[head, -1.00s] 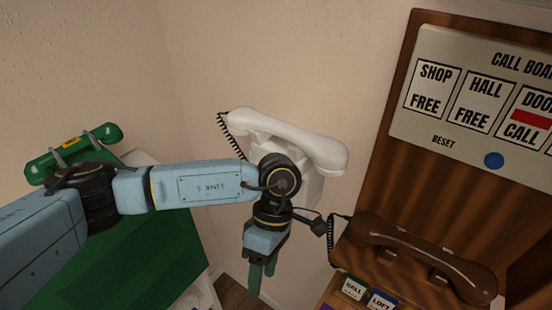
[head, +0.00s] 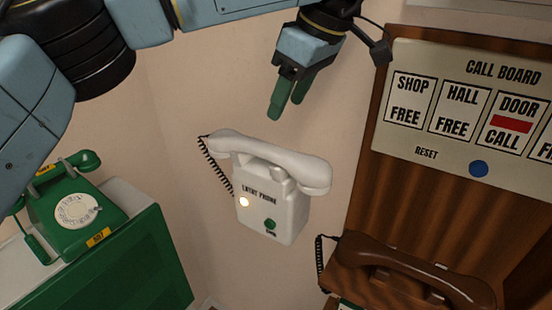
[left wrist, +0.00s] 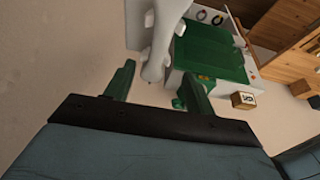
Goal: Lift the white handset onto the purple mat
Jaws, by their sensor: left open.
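The white handset (head: 270,160) rests on top of the white wall phone marked "Entry phone" (head: 272,210), with a black coiled cord at its left end. My left gripper (head: 283,110) is open and empty, with green fingers pointing down above the handset and apart from it. In the left wrist view, the handset (left wrist: 165,48) runs up from between the open fingers (left wrist: 158,86). The purple mat is not seen in these views. My right gripper is not in view.
A green dial phone (head: 75,210) stands on a green cabinet (head: 130,270) at left. A brown handset (head: 410,270) lies on the wooden unit at right, below the call board (head: 460,120). The call board reads "Call" under Door. Bare wall lies around the white phone.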

